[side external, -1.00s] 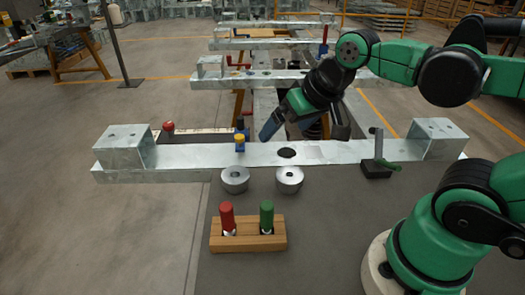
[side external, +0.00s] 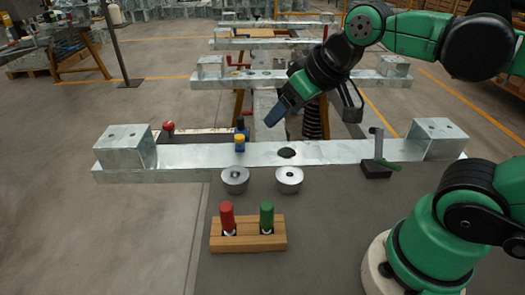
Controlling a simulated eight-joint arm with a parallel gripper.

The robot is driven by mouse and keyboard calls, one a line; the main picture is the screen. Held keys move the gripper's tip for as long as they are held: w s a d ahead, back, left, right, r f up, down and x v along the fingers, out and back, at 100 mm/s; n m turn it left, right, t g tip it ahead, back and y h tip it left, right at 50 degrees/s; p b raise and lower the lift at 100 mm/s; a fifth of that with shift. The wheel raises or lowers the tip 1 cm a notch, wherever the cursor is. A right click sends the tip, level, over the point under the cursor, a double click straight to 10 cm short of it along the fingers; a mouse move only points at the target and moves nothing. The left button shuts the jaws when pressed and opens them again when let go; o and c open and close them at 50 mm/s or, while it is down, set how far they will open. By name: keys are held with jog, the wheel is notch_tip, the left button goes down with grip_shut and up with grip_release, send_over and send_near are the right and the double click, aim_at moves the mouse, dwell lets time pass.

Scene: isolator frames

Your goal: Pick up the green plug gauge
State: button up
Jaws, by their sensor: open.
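The green plug gauge (side external: 266,216) stands upright in the right hole of a wooden block (side external: 248,243) at the front of the table. A red plug gauge (side external: 227,217) stands upright beside it in the left hole. My gripper (side external: 272,119) is raised beyond the galvanized beam, up and away from the green gauge, touching nothing. Its fingers look dark blue and point down to the left. The gap between them is hard to see from this side, and no object shows in it.
Two metal rings (side external: 235,179) (side external: 289,179) sit between the block and the galvanized beam (side external: 200,155). A black stand with a green lever (side external: 377,165) is at the right. A small yellow-and-blue item (side external: 240,143) is on the beam. Grey table space around the block is clear.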

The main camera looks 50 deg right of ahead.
jog(key=s+a+n+g, duration=0.3)
jog(key=a+n+g, duration=0.3)
jog(key=a, duration=0.2)
jog(key=g, duration=0.1)
send_near(266, 218)
jog(key=f, duration=0.5)
jog(key=shift+w+d+f, duration=0.2)
jog(key=shift+w+d, duration=0.2)
jog(key=shift+f, duration=3.1)
grip_shut()
